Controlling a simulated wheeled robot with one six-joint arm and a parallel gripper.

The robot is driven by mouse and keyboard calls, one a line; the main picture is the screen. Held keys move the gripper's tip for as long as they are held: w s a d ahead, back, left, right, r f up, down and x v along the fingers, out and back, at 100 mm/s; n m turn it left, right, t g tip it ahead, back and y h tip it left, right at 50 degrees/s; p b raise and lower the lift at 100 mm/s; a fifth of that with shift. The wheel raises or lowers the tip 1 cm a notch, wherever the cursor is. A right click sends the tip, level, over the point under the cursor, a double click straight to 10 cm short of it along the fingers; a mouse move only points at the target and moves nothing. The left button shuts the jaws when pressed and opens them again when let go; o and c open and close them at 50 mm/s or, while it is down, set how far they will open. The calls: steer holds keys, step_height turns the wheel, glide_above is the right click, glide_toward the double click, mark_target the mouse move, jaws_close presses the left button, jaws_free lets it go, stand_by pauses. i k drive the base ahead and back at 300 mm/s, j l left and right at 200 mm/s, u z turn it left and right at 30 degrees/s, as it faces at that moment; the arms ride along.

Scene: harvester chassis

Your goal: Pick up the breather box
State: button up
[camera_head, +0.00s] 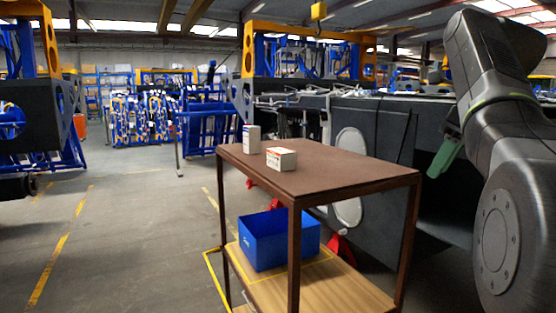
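Two small cartons stand on the brown top of a cart (330,165). One is an upright white carton (251,139) near the back left edge. The other is a lower white carton (281,159) with reddish print, lying in front and to the right of it. I cannot read the labels, so I cannot tell which is the breather box. My arm is folded at the right. A green part (446,156) hanging beside it looks like my gripper's end, mostly hidden behind the arm, well apart from both cartons. Its fingers cannot be made out.
A blue bin (279,240) sits on the cart's lower wooden shelf (325,287). The dark harvester chassis (375,130) stands close behind the cart. Blue frames (205,125) stand further back. The floor to the left is open, with yellow lines.

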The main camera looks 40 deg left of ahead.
mark_target(280, 159)
steer(key=i+j+z, duration=0.2)
steer(key=j, duration=0.85)
steer(key=j+z, duration=0.2)
steer(key=j, duration=2.1)
steer(key=i, duration=0.05)
